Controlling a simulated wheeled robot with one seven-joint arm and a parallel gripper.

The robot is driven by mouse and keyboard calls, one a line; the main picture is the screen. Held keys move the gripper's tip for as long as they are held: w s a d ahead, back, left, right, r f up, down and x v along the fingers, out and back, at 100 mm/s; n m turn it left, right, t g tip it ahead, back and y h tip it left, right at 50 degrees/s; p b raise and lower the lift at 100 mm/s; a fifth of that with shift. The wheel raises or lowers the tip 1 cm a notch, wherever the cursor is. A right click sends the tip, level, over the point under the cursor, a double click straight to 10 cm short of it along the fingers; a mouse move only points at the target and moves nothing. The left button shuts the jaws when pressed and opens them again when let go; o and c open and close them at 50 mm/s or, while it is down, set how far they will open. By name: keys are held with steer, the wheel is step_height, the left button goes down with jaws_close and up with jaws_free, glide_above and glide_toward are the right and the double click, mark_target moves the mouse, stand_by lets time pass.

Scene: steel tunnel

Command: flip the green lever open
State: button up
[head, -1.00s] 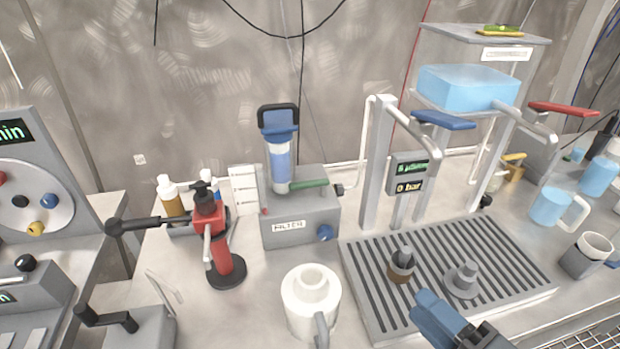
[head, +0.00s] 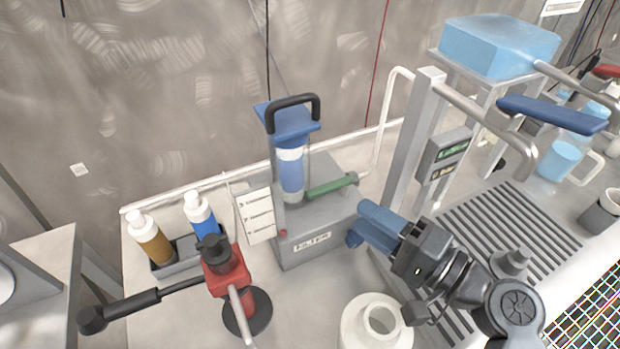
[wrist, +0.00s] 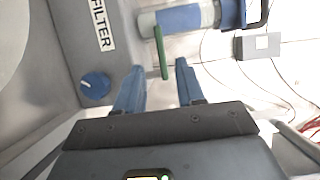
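The green lever (head: 330,187) lies roughly level on the grey filter box (head: 320,235), right of the clear filter column with its blue top (head: 290,125). In the wrist view the green lever (wrist: 161,52) shows just beyond the fingertips, about in line with the gap between them. My gripper (head: 357,222) has blue fingers and is at the right side of the filter box, below and right of the lever. The wrist view shows my gripper (wrist: 160,67) open and empty, the fingers spread apart. I cannot tell whether a finger touches the box.
A white jug (head: 375,325) stands below my gripper. A red-and-black device (head: 228,270) and a bottle tray (head: 180,255) are at the left. A blue knob (wrist: 95,87) sits on the filter box. The metal frame (head: 415,145) and slatted tray (head: 490,225) are at the right.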

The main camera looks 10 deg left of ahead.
mark_target(327, 193)
steer(key=p+x, duration=0.1)
steer(key=x, duration=0.6)
steer(key=shift+r, duration=0.15)
steer(key=shift+x, duration=0.75)
jaws_close()
